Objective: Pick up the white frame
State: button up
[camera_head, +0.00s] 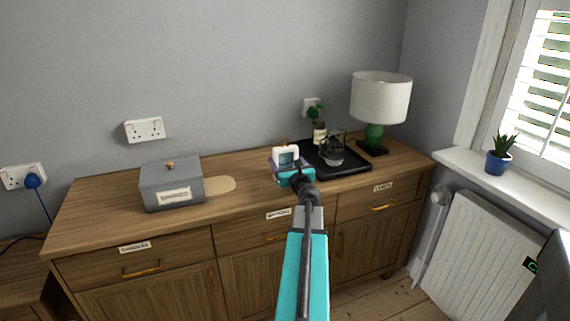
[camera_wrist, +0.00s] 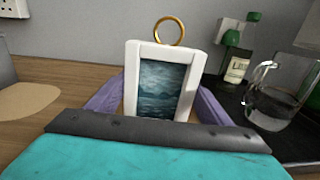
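The white frame (camera_head: 278,160) stands upright on the wooden sideboard, left of the black tray. In the wrist view the white frame (camera_wrist: 131,85) is in the middle, with a dark blue-green seascape picture in it. My gripper (camera_head: 297,178) is just in front of the frame. In the wrist view its teal body and dark front edge (camera_wrist: 158,128) cross the bottom and hide the frame's foot.
The black tray (camera_head: 345,172) holds a glass jug (camera_wrist: 275,105) and bottle (camera_wrist: 237,67). A grey box (camera_head: 171,184) stands left; a lamp (camera_head: 380,97) stands right.

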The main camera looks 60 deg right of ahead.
jog(key=c, duration=0.4)
jog(key=shift+o, duration=0.2)
jog(key=shift+r, duration=0.1)
notch_tip(320, 180, up, 10)
jog(key=p, duration=0.3)
dwell(1.2)
